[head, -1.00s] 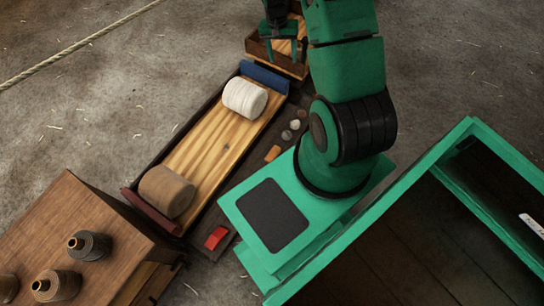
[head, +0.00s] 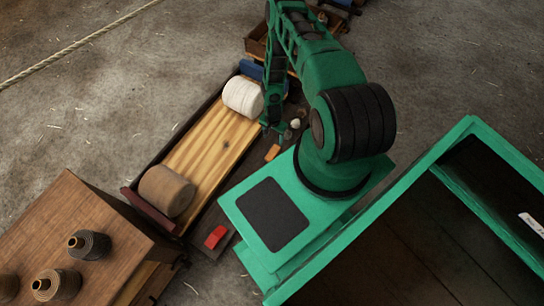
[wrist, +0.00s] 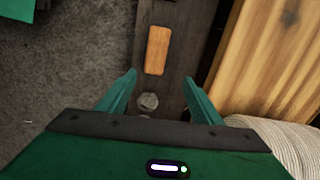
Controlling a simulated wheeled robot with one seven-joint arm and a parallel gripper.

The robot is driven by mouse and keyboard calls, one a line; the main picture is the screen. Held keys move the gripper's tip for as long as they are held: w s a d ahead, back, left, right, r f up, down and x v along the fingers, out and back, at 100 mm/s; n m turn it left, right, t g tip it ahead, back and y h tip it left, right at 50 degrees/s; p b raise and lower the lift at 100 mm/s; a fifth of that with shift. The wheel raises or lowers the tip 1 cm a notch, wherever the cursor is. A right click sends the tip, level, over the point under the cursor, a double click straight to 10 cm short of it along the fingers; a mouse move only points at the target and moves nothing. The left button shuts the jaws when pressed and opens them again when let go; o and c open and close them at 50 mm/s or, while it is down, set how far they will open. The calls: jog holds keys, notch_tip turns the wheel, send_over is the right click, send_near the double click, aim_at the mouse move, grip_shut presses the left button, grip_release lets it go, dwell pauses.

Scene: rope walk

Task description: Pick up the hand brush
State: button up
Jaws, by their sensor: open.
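A small orange-brown wooden block (head: 273,152) lies on the dark strip beside the wooden tray. It also shows in the wrist view (wrist: 158,50). It may be the hand brush, but no bristles show, so I cannot be sure. My gripper (head: 272,130) is above the dark strip, just behind the block in the head view. In the wrist view my gripper (wrist: 159,77) is open and empty. The block lies just beyond its fingertips, and a round grey piece (wrist: 148,101) shows between the fingers.
A white spool (head: 243,97) and a brown roll (head: 167,191) stand in the long wooden tray (head: 208,145) left of my gripper. A red object (head: 216,237) lies on the strip's near end. A brown table (head: 120,222) with dark spools stands at lower left.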

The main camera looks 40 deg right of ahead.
jog(key=f, duration=0.1)
jog(key=s+a+f, duration=0.1)
jog(key=s+f, duration=0.1)
jog(key=shift+a+f, duration=0.3)
jog(key=shift+f, duration=0.05)
send_over(273, 153)
notch_tip(273, 153, down, 4)
jog(key=shift+w+f, duration=0.1)
jog(key=shift+f, duration=3.05)
jog(key=c, duration=1.3)
